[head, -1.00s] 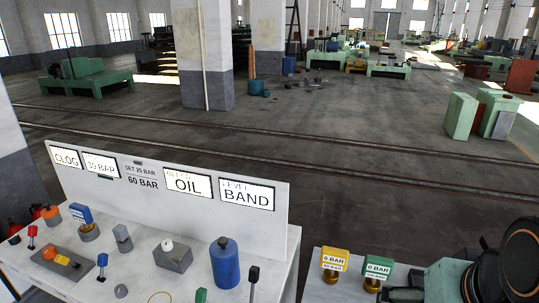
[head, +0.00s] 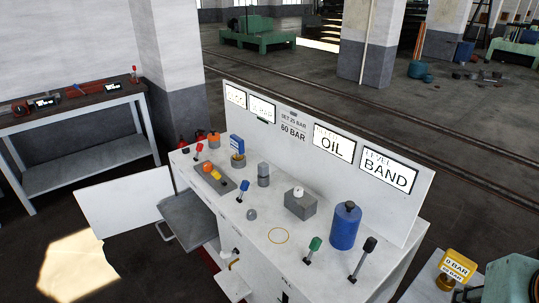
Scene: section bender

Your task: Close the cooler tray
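A dark grey tray (head: 190,217), which looks like the cooler tray, sticks out of the left part of the white bench front. A light loop handle (head: 163,231) is at its outer front edge. A white door panel (head: 122,205) stands swung open to the left of the tray. The inside of the bench behind the tray is mostly hidden. My gripper is not in view.
The white bench (head: 385,276) carries levers, a blue bottle (head: 345,226) and a label panel (head: 290,126). A small lower door (head: 233,284) looks ajar. A dark side bench (head: 70,114) stands left. Floor before the tray is clear.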

